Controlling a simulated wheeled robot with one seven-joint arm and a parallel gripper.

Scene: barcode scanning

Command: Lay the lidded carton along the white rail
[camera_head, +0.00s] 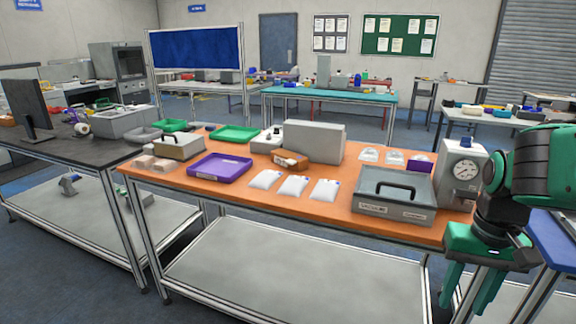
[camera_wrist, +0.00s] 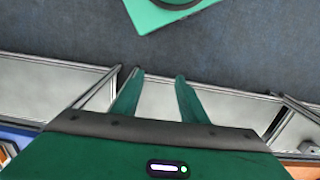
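I cannot pick out the lidded carton with certainty. Small pinkish-tan boxes (camera_head: 153,163) sit at the left front of the orange table, too small to show a lid. A grey lidded case (camera_head: 394,192) with a dark handle stands at the table's right front. No white rail is clearly recognisable in either view. My gripper (camera_head: 468,298) hangs beyond the table's right front corner, fingers pointing down. In the wrist view its fingers (camera_wrist: 159,76) are apart with nothing between them, above the floor and metal frames. My gripper is open and empty.
The orange table (camera_head: 240,201) also holds a purple tray (camera_head: 219,166), white packets (camera_head: 294,186), a large grey box (camera_head: 314,141), a handled box (camera_head: 180,145) and a gauge unit (camera_head: 461,172). A blue table edge (camera_head: 556,238) is at the right. The orange table's front strip is clear.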

